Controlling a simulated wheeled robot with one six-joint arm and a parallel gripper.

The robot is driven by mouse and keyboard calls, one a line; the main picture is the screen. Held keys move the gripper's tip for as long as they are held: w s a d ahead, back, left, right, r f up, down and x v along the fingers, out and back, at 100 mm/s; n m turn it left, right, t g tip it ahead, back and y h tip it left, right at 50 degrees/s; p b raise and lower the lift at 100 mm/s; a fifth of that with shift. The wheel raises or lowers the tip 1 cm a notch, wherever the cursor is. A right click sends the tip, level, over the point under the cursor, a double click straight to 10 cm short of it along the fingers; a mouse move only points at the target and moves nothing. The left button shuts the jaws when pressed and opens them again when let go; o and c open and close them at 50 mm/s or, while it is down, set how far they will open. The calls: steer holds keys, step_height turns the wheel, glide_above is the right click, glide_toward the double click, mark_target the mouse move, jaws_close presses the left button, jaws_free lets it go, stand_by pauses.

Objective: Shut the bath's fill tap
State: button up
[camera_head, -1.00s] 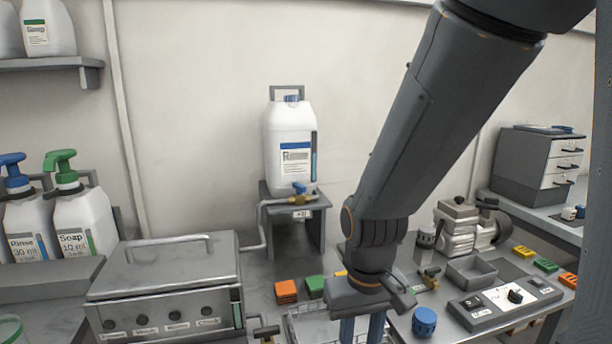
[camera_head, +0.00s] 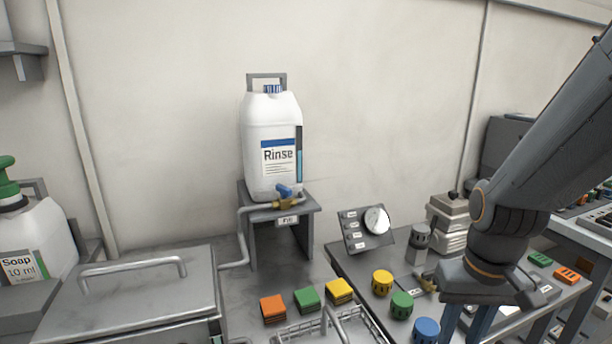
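The fill tap (camera_head: 287,198) has a brass body and a blue lever. It sits at the front edge of a grey stand, below a white Rinse canister (camera_head: 270,140), above a small label that seems to read Fill. A grey pipe (camera_head: 241,235) runs from it down to the lidded metal bath (camera_head: 130,290) at lower left. The lever looks tilted; I cannot tell whether the tap is open. My gripper (camera_head: 462,326) is at lower right, well away from the tap, pointing down. Its blue-grey fingers stand apart, with nothing visible between them; their tips are cut off.
Orange, green and yellow blocks (camera_head: 307,299) lie in front of the stand (camera_head: 312,212), by a wire basket (camera_head: 335,325). Space before the fill tap looks clear.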

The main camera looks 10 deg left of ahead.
steer(key=w+a+r+n+p, duration=0.2)
steer(key=w+a+r, duration=0.5)
steer(key=w, duration=0.2)
steer(key=n+t+y+p, duration=0.2)
steer(key=n+y+p, duration=0.1)
steer(key=n+p, duration=0.4)
glide_toward(284, 187)
steer(key=b, duration=0.2)
steer(key=p+x, duration=0.2)
steer(key=x, duration=0.5)
steer(key=shift+f, duration=0.35)
jaws_close()
